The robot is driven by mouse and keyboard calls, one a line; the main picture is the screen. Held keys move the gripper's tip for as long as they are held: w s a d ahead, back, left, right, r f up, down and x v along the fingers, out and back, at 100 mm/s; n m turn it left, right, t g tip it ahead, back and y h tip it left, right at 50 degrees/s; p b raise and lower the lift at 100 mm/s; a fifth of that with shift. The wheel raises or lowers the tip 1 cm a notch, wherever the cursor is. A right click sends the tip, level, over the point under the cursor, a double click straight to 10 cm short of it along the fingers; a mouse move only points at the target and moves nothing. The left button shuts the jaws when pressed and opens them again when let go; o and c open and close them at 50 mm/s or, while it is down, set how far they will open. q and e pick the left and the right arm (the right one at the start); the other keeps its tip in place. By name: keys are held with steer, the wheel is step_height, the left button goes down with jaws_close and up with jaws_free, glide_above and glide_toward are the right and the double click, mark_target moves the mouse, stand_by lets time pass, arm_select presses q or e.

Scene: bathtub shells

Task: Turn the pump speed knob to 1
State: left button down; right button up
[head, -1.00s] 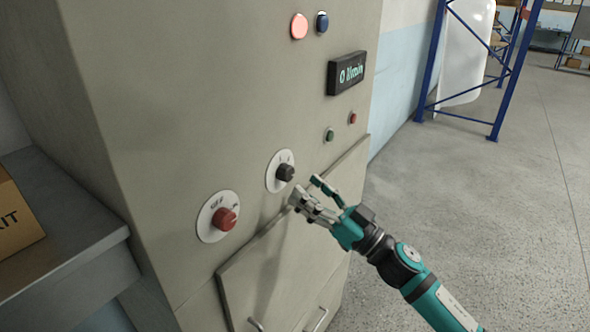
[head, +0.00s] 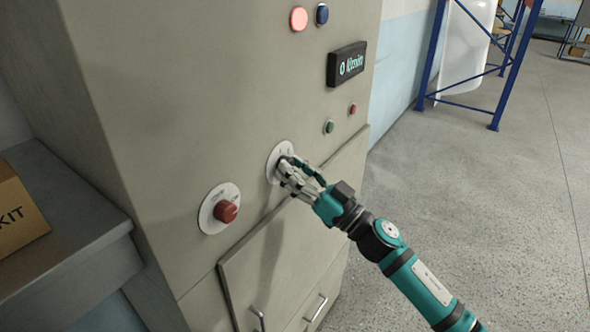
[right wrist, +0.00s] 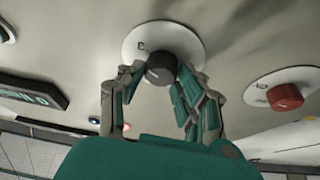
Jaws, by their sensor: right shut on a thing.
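The pump speed knob is a dark knob (right wrist: 160,68) on a round white dial plate (head: 273,166) on the beige cabinet front. In the right wrist view its plate (right wrist: 140,38) shows a mark that I cannot read surely. My right gripper (head: 285,172) is at the knob, its fingers shut on the knob from both sides; the fingers hide most of it in the head view. In the right wrist view the gripper (right wrist: 157,80) has a finger at each side of the knob. The display (head: 347,64) reads 0 l/min. My left gripper is not in view.
A red knob (head: 226,211) on its own white plate sits left of and below the gripped knob. Small green (head: 328,127) and red (head: 353,109) buttons are above it. Cabinet doors with handles (head: 315,308) lie below. A grey bench (head: 75,245) stands left; floor at right is clear.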

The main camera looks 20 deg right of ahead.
steer(key=shift+c, duration=0.9)
steer(key=shift+n, duration=0.4)
steer(key=shift+d+r+n+g+p, duration=0.1)
steer(key=shift+n+g+p, duration=0.4)
steer(key=shift+n+g, duration=2.6)
steer(key=shift+r+n+g+p, duration=0.15)
steer(key=shift+n+p, duration=0.4)
steer(key=shift+n, duration=5.4)
steer(key=shift+d+n+g+p, duration=0.1)
steer(key=shift+n+g+p, duration=0.4)
steer(key=shift+n+g, duration=2.6)
steer(key=n+t, duration=0.3)
